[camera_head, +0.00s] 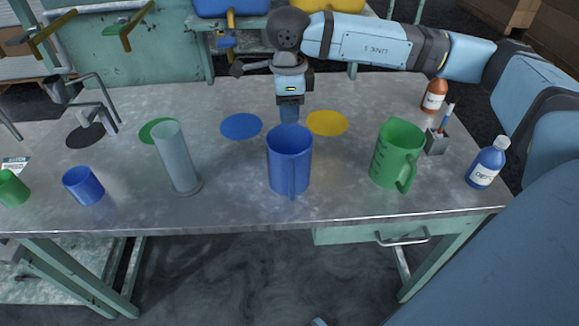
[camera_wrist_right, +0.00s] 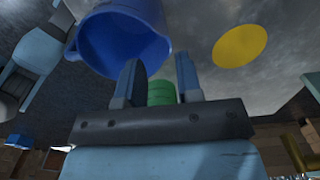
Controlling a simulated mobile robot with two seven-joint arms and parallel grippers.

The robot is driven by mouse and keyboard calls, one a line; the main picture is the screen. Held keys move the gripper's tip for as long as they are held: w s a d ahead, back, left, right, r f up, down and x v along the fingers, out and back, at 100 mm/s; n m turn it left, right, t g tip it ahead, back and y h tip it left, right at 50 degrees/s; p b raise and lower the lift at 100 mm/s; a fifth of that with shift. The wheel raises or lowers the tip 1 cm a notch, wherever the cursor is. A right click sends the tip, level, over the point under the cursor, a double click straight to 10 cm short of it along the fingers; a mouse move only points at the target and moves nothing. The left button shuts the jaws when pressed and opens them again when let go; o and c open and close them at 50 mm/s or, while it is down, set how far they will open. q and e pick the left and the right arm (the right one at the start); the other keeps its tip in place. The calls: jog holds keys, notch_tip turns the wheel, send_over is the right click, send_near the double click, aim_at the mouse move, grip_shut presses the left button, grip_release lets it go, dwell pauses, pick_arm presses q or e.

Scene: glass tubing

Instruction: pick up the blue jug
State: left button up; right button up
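The blue jug (camera_head: 288,165) stands upright on the metal table, its handle facing the head camera. My right gripper (camera_head: 289,112) is just behind the jug, pointing down, with its fingertips partly hidden by the rim. In the right wrist view, the gripper (camera_wrist_right: 161,75) is open, with a clear gap between its two fingers. The jug (camera_wrist_right: 105,45) shows there beyond the fingertips, and one finger overlaps its edge. I cannot tell whether the fingers touch it. My left gripper is in neither view.
A green jug (camera_head: 398,150) stands to the right and a clear cylinder (camera_head: 175,158) to the left. Flat blue (camera_head: 241,126) and yellow (camera_head: 327,123) discs lie behind.

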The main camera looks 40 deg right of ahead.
aim_at(288, 126)
notch_tip(288, 126, down, 5)
jog(key=shift+a+r+b, duration=0.1)
jog(key=shift+b, duration=0.25)
grip_shut()
jog(key=shift+r, duration=0.1)
